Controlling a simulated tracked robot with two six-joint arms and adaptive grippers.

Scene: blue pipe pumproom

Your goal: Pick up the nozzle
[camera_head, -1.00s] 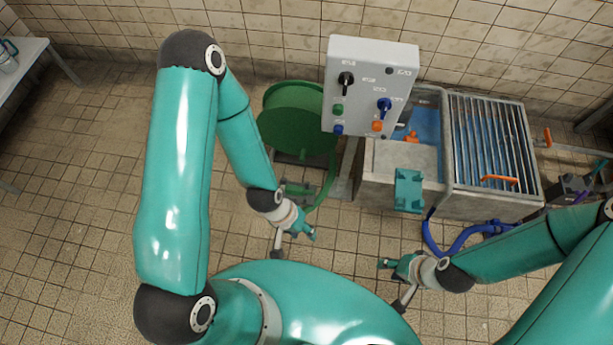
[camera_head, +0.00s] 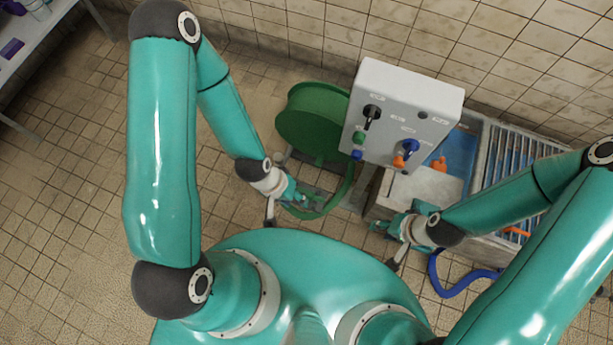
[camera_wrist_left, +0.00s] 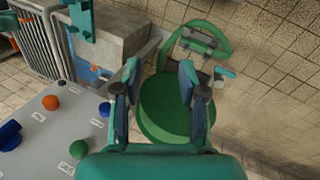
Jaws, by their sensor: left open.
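The green hose (camera_wrist_left: 222,35) loops beside the green reel (camera_wrist_left: 175,112) in the left wrist view. A small pale teal piece (camera_wrist_left: 226,72) at the hose loop may be the nozzle; it is too small to be sure. My left gripper (camera_wrist_left: 160,72) is open and empty, its fingers spread in front of the reel. In the head view my left gripper (camera_head: 308,196) is over the floor just below the reel (camera_head: 312,122), by the hose (camera_head: 345,190), and covers part of that area. My right gripper (camera_head: 384,226) is near the trough's front left corner; its fingers are unclear.
A grey control box (camera_head: 405,112) with knobs stands right of the reel. A blue hose (camera_head: 462,285) lies at lower right. A table (camera_head: 45,30) stands at upper left; floor between is clear.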

